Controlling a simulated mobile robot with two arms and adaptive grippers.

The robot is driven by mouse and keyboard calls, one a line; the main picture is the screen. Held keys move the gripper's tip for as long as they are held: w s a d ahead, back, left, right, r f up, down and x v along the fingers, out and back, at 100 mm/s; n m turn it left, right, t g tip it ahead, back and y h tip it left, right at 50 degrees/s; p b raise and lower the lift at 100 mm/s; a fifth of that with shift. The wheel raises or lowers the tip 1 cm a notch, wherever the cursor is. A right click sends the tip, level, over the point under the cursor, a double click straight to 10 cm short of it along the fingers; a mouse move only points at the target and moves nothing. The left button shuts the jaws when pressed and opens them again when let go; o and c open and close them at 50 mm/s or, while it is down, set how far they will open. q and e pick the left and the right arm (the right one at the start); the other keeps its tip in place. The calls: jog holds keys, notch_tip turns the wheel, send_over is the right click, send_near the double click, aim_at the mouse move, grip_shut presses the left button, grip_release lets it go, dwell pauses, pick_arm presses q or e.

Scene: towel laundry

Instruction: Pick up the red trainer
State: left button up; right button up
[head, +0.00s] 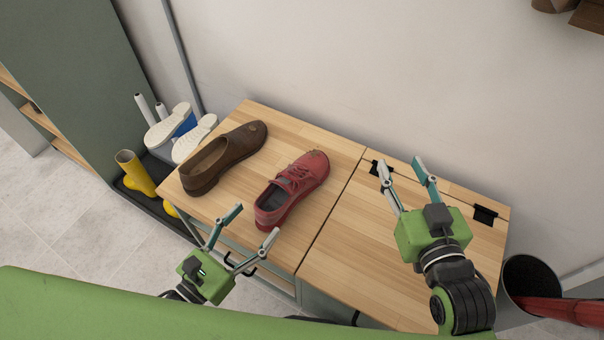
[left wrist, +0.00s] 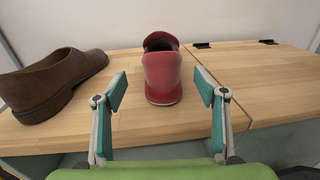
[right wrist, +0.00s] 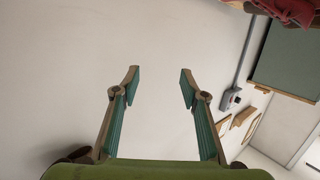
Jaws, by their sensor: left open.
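The red trainer (head: 292,188) lies on the wooden bench top, its heel toward me and its toe toward the wall. In the left wrist view its heel (left wrist: 162,78) faces me, between and beyond the two fingers. My left gripper (head: 240,222) is open and empty, just short of the heel at the front edge of the bench; it also shows in the left wrist view (left wrist: 162,92). My right gripper (head: 403,168) is open and empty above the right part of the bench; in the right wrist view (right wrist: 160,82) only wall lies between its fingers.
A brown shoe (head: 225,157) stands left of the trainer on the bench (head: 335,240). White-soled shoes (head: 168,127) and yellow boots (head: 135,174) are on a dark tray at the left. A dark bin (head: 530,275) is at the right. The bench's right part is clear.

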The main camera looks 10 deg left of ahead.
aim_at(273, 208)
pick_arm(q)
jog(key=x, duration=0.7)
jog(key=shift+r, duration=0.1)
jog(key=x, duration=0.4)
jog(key=shift+d+r+b, duration=0.1)
jog(key=shift+d+b, duration=0.05)
jog(key=shift+b, duration=0.15)
jog(key=shift+w+d, duration=0.15)
jog(key=shift+w, duration=0.2)
jog(key=c, duration=1.4)
pick_arm(e)
jog(key=r, duration=0.1)
jog(key=r+t, duration=0.2)
jog(key=shift+w+a+r, duration=0.25)
jog(key=shift+a+r, duration=0.05)
jog(key=shift+a, duration=0.05)
